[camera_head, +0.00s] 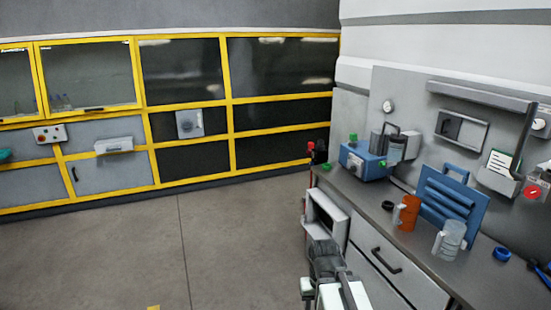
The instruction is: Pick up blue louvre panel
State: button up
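The blue louvre panel (452,206) stands on the grey workbench at the right, leaning back, with a handle-like loop at its top and several slats across its face. A clear jug in front hides part of its lower right. The orange mug stands at its left edge. My gripper (327,262) appears to be the dark grey part at the bottom centre, in front of the bench drawers and well apart from the panel. Its fingers cannot be made out, and I see nothing held in it.
The workbench (372,209) also holds an orange mug (407,213), a clear jug (449,240), a blue device (363,162) and a blue ring (502,254). Drawers with a dark handle (386,261) face me. The floor (230,245) to the left is mostly clear up to yellow-framed cabinets (155,150).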

aim_at(443, 197)
jog(key=z, duration=1.3)
